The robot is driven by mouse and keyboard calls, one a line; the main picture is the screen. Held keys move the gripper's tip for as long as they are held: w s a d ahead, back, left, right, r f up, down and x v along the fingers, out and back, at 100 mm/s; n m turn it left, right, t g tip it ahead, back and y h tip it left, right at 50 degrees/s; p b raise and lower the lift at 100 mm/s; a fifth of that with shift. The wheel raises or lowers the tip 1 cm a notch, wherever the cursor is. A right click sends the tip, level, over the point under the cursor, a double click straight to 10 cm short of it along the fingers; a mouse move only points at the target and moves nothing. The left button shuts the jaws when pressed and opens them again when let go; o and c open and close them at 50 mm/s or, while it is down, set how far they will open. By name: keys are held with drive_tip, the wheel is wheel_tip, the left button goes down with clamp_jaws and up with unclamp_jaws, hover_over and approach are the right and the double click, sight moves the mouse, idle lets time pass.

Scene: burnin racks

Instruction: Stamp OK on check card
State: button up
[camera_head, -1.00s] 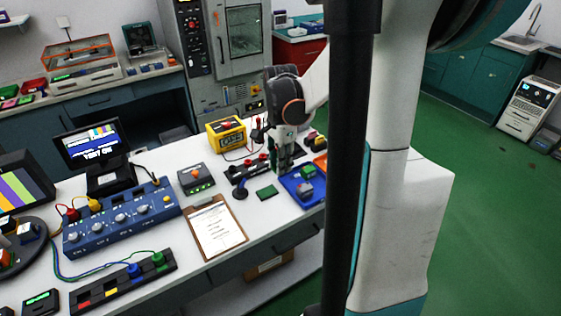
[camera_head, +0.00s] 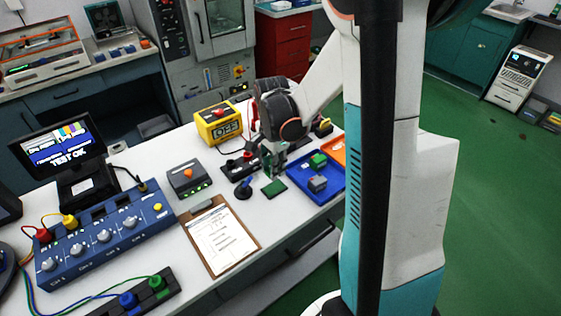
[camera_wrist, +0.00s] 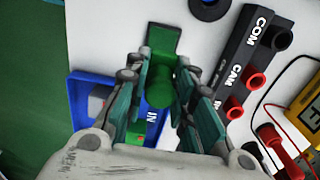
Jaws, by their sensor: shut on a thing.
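The check card (camera_head: 222,238) is a white printed sheet on a brown clipboard, lying on the white bench left of my gripper. A dark round-based knob (camera_head: 243,189) stands left of the pad.
A blue tray (camera_head: 337,194) with green and grey blocks is right of my gripper. A yellow meter (camera_head: 220,124), a grey box with an orange button (camera_head: 186,180) and a blue panel (camera_head: 105,235) with cables stand on the bench. A screen (camera_head: 62,148) reads TEST OK.

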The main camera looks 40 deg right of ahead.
sight(274, 188)
drive_tip(key=shift+f+b, duration=1.9)
drive_tip(key=shift+f, duration=0.9)
drive_tip(key=shift+f+b, duration=0.5)
drive_tip(key=shift+r+p, duration=2.55)
drive_tip(key=shift+r, duration=1)
drive_tip(key=shift+a+f, duration=0.1)
